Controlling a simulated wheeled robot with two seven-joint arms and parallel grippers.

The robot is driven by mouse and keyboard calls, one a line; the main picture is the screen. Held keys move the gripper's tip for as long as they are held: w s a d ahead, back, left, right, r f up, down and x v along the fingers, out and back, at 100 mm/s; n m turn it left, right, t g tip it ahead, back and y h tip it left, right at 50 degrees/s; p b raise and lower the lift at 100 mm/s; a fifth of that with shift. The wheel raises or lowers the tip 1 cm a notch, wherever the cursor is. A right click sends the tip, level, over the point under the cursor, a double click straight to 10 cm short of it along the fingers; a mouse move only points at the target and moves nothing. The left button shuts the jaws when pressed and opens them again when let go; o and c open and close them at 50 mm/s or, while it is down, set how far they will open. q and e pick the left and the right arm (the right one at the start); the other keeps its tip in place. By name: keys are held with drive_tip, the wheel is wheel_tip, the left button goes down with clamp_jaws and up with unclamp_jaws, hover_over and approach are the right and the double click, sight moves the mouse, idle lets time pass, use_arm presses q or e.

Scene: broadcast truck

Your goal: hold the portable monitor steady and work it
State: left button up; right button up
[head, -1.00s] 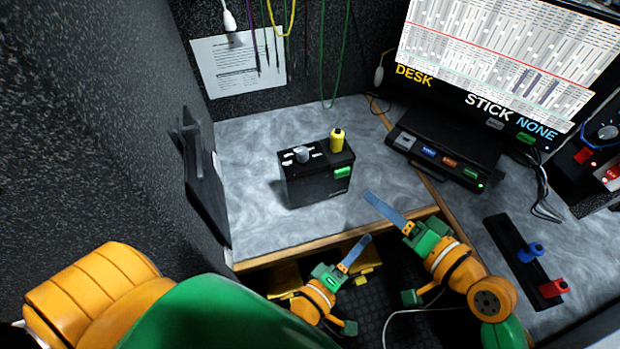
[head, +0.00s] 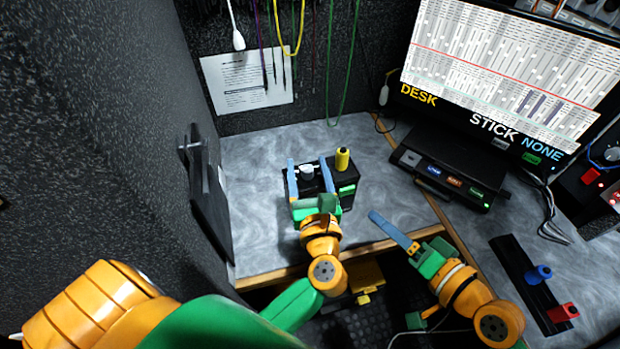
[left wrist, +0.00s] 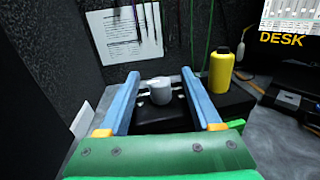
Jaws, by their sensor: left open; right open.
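The portable monitor is most likely the small black box (head: 348,171) on the grey desk, with a grey knob (head: 306,171), a yellow cylinder (head: 343,158) and a green lit button on it. My left gripper (head: 308,165) is open over the box, its two blue fingers on either side of the knob. In the left wrist view the knob (left wrist: 159,91) stands between the fingers, apart from both, and the yellow cylinder (left wrist: 221,70) is to the right. My right gripper (head: 392,232) is open and empty near the desk's front edge; only one finger shows clearly.
A large screen (head: 510,75) stands at the back right above a black button panel (head: 445,172). A black rail (head: 530,280) with blue and red knobs lies at the right. A dark bracket (head: 207,190) sits on the left wall. Desk is clear left of the box.

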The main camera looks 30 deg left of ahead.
use_arm(q)
drive_tip(key=shift+c, duration=0.2)
clamp_jaws()
idle(1.1)
use_arm(e)
clamp_jaws()
idle(1.5)
